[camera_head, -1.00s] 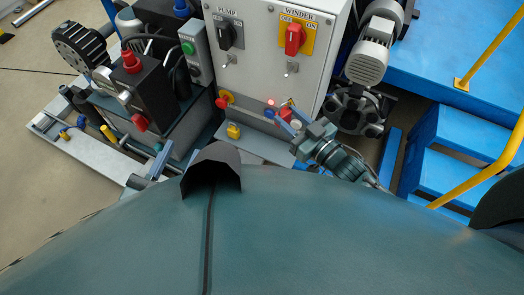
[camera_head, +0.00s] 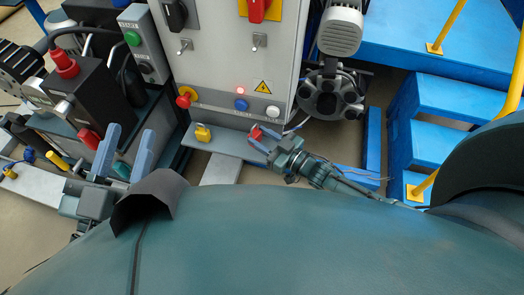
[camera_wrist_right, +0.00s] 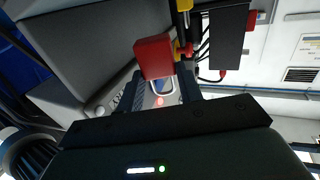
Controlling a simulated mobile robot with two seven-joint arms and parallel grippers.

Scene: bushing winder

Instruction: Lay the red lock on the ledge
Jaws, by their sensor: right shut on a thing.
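The red lock (camera_head: 256,132) is between the fingers of my right gripper (camera_head: 257,141), in front of the cabinet below the blue and white buttons. My right gripper is shut on it. In the right wrist view the red lock (camera_wrist_right: 154,56) shows as a red block at the fingertips. The ledge (camera_head: 229,144) is a grey shelf along the cabinet's foot. The lock is at its right part; I cannot tell whether they touch. My left gripper (camera_head: 130,133) is open and empty at the left, in front of the dark machine.
A yellow lock (camera_head: 203,133) is on the ledge's left part. A red mushroom button (camera_head: 185,98) sticks out of the cabinet (camera_head: 210,70) above it. A motor unit (camera_head: 331,95) stands right of the cabinet, and blue steps (camera_head: 440,130) lie further right.

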